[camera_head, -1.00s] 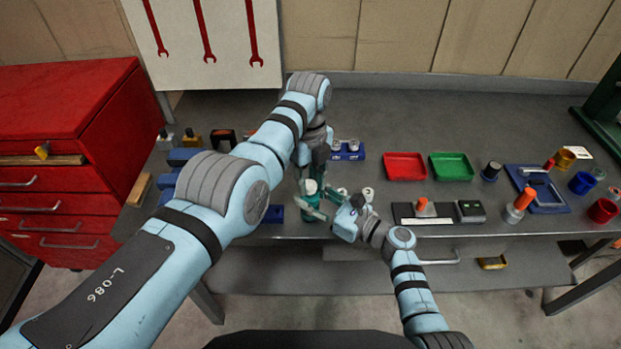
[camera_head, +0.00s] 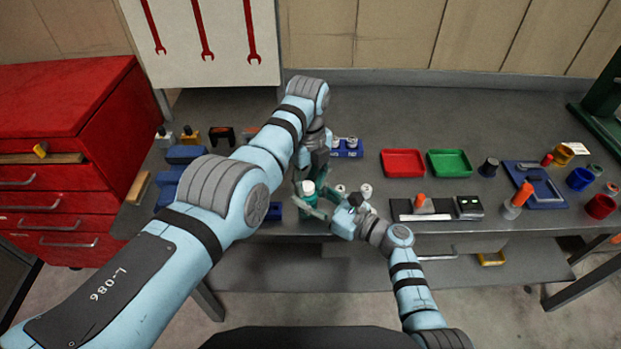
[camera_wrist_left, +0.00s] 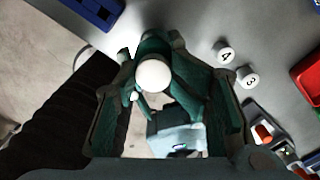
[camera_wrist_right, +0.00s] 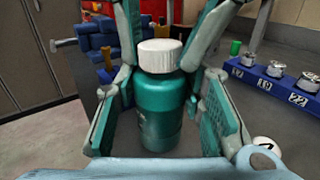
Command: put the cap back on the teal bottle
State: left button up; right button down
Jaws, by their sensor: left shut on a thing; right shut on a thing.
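The teal bottle (camera_wrist_right: 160,112) stands upright between the fingers of my right gripper (camera_head: 318,208), which is shut on it near the bench's front edge. The white cap (camera_wrist_right: 159,55) is on top of the bottle, with no clear gap between them in the right wrist view. My left gripper (camera_head: 307,177) reaches down from above and is shut on the cap, with a finger on each side. In the left wrist view the cap (camera_wrist_left: 154,75) shows from above as a white disc and covers most of the bottle. Whether the cap is fully seated cannot be told.
White numbered caps (camera_wrist_left: 225,52) lie on the bench right of the bottle. A blue rack (camera_head: 348,153) with numbered pieces stands behind. Red (camera_head: 403,162) and green (camera_head: 449,163) trays lie to the right. Blue blocks (camera_head: 187,154) are at left. The bench between rack and trays is clear.

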pick_arm(q)
jog(key=shift+o, duration=0.6)
jog(key=shift+s+a+f, duration=0.15)
jog(key=shift+a+f, duration=0.25)
jog(key=shift+a, duration=0.05)
pick_arm(e)
jog(key=shift+w+r, duration=0.35)
jog(key=shift+r, duration=0.05)
pick_arm(q)
jog(key=o, duration=1.1)
jog(key=shift+c, duration=0.2)
jog(key=shift+d+r, duration=0.1)
jog(key=shift+d, duration=0.05)
pick_arm(e)
jog(key=shift+f, duration=0.1)
pick_arm(q)
jog(key=shift+r, duration=0.2)
jog(key=shift+d+r, duration=0.1)
jog(key=shift+r, duration=2.1)
pick_arm(e)
jog(key=shift+s+f, duration=0.1)
jog(key=shift+f, duration=0.05)
pick_arm(q)
jog(key=o, duration=0.6)
jog(key=shift+c, duration=0.2)
